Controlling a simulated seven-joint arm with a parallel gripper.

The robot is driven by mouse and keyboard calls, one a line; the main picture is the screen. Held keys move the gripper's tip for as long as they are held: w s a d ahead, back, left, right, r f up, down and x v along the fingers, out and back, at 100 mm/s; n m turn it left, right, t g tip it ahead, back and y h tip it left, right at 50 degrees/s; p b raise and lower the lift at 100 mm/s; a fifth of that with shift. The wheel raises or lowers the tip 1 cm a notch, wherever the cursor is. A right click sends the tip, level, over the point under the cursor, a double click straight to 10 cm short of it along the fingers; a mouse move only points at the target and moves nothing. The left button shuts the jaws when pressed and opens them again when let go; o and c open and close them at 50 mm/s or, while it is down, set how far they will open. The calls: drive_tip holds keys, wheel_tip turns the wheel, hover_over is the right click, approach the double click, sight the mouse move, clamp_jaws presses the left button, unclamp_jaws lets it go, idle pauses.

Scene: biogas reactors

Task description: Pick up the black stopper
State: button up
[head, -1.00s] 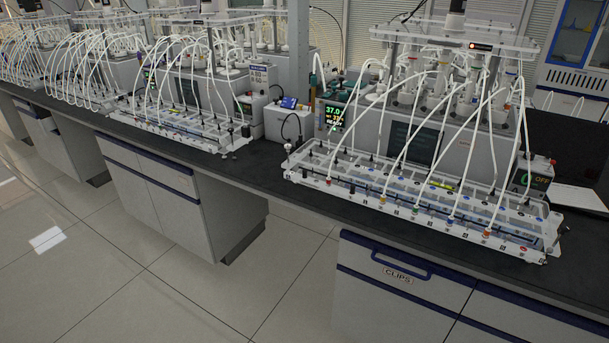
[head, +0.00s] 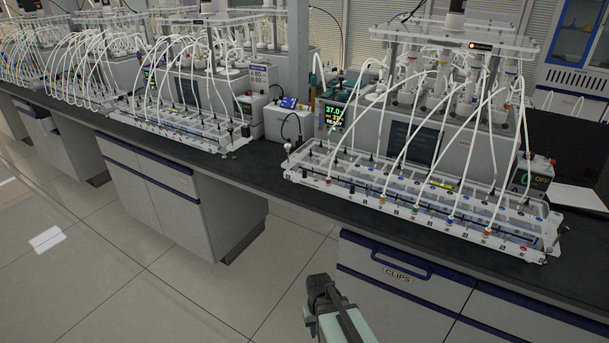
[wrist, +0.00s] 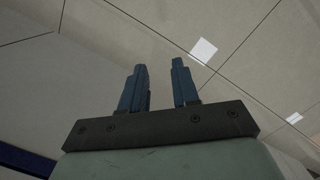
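My gripper (head: 320,284) shows at the bottom middle of the head view, in front of the bench and over the floor, left of the drawer marked CLIPS. In the wrist view my gripper (wrist: 159,66) has its two dark blue fingers apart with only floor between and beyond them. It is open and empty. I cannot single out the black stopper. Several small dark knobs and fittings show on the clear tube rack (head: 420,200) at the right, too small to tell apart. My gripper is well apart from the rack, lower and nearer.
The dark bench top (head: 268,172) runs from the upper left to the lower right. White tubes arch over the racks, and reactors stand behind. A second rack (head: 180,130) is further left. The CLIPS drawer (head: 398,275) has a protruding blue handle. The floor (head: 120,270) in front is clear.

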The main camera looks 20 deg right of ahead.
drive_tip(key=w+d+r+t, duration=0.2)
drive_tip(key=w+r+t, duration=0.1)
drive_tip(key=w+r, duration=0.85)
drive_tip(key=w+d+r+t, duration=0.1)
drive_tip(key=w+r, duration=0.6)
drive_tip(key=r, duration=0.7)
drive_tip(key=w+r+t, duration=0.2)
drive_tip(key=w+r, duration=0.4)
drive_tip(key=r, duration=0.8)
drive_tip(key=w+d+r+t, duration=0.1)
drive_tip(key=w+r, duration=0.6)
drive_tip(key=r, duration=0.7)
drive_tip(key=g, duration=0.1)
hover_over(305, 170)
drive_tip(key=s, duration=0.2)
wheel_tip(305, 170, down, 9)
drive_tip(key=shift+n, duration=0.3)
drive_tip(key=shift+s+x, duration=0.15)
drive_tip(key=shift+x, duration=1.2)
drive_tip(key=shift+s+x, duration=0.15)
drive_tip(key=shift+x, duration=1.2)
drive_tip(key=shift+f, duration=0.1)
